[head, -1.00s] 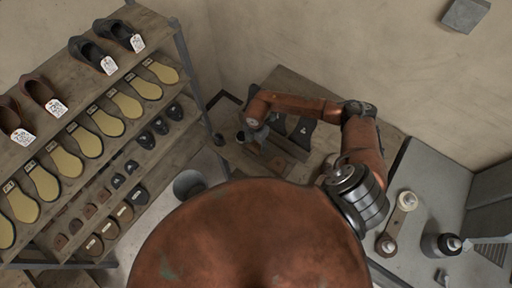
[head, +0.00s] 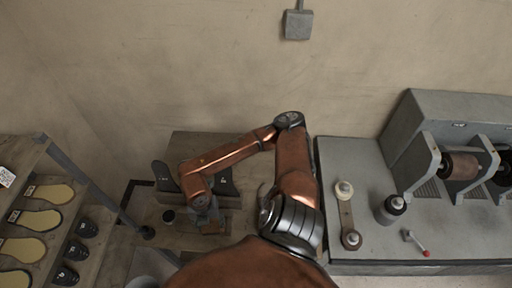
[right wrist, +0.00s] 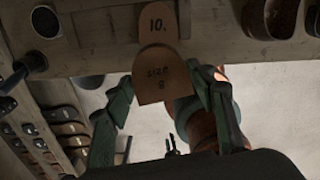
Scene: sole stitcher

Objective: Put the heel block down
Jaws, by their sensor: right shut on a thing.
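A brown heel block (right wrist: 163,76) marked "size 8" sits between the two green fingers of my right gripper (right wrist: 160,82) in the right wrist view. The gripper is shut on it. In the head view my right gripper (head: 206,212) points down over the wooden bench (head: 190,146), and the block is hard to make out there. A brown piece marked "10." (right wrist: 158,20) lies on the wood beyond the block in the right wrist view. I cannot tell whether the held block touches the wood. My left gripper is not in view.
Dark sole-shaped pieces (head: 163,174) lie on the bench behind the gripper. A small dark round cup (head: 168,216) is left of it. A shelf rack with yellow soles (head: 46,193) stands at left.

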